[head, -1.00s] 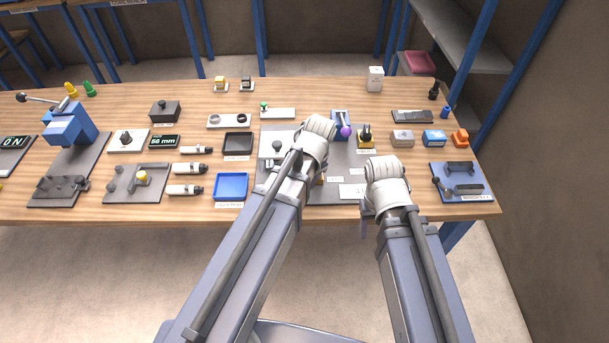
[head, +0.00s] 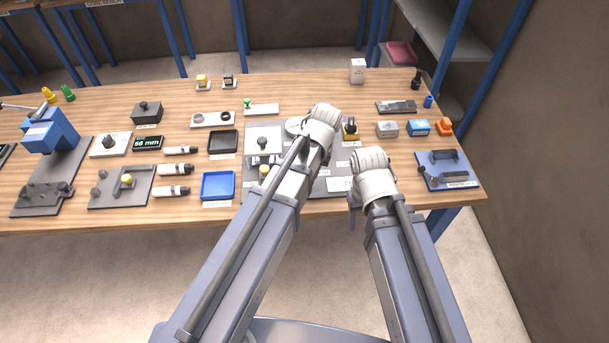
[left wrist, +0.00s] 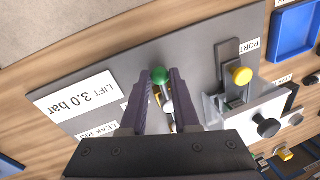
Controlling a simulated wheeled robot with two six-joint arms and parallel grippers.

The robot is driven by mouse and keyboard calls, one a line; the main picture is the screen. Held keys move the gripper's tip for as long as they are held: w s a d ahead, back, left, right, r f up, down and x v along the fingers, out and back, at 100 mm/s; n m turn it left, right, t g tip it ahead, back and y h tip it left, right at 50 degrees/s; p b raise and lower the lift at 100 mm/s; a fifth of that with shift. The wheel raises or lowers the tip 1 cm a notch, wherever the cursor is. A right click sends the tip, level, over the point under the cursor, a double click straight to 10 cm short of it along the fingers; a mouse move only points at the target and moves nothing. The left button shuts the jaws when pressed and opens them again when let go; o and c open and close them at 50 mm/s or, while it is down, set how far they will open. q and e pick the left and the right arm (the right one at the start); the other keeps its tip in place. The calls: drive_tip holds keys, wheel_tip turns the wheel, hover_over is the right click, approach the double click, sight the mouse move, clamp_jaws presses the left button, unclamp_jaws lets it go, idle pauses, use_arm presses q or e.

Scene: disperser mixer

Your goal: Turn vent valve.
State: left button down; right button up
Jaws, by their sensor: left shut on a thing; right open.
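In the left wrist view, a green ball knob (left wrist: 160,76) with a pale stem sits on a grey plate (left wrist: 195,50) labelled LEAK RIG; it appears to be the vent valve's handle. My left gripper (left wrist: 162,82) has its two dark fingers shut on the green knob, one on each side. In the head view my left gripper and this knob are hidden behind my left wrist. My right gripper (head: 353,207) is low at the table's front edge, apart from the rig, mostly hidden by its own wrist; its jaws are open.
A yellow knob (left wrist: 240,76) on a grey slide and a white block (left wrist: 262,118) with a black knob stand close beside my left gripper. A blue tray (head: 218,185) lies left of the rig. A blue fixture (head: 447,170) stands at the right table end.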

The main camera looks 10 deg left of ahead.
use_arm(q)
drive_tip(key=shift+d+n, duration=0.1)
drive_tip(key=shift+n, duration=0.2)
drive_tip(key=c, duration=0.7)
unclamp_jaws()
drive_tip(key=shift+o, duration=0.2)
drive_tip(key=shift+r, duration=0.1)
wheel_tip(320, 180, up, 8)
drive_tip(key=d+p, duration=0.1)
drive_tip(key=p, duration=0.6)
drive_tip(key=shift+w+d+f+p, duration=0.15)
drive_tip(key=shift+d+f+p, duration=0.1)
drive_tip(key=shift+p, duration=0.1)
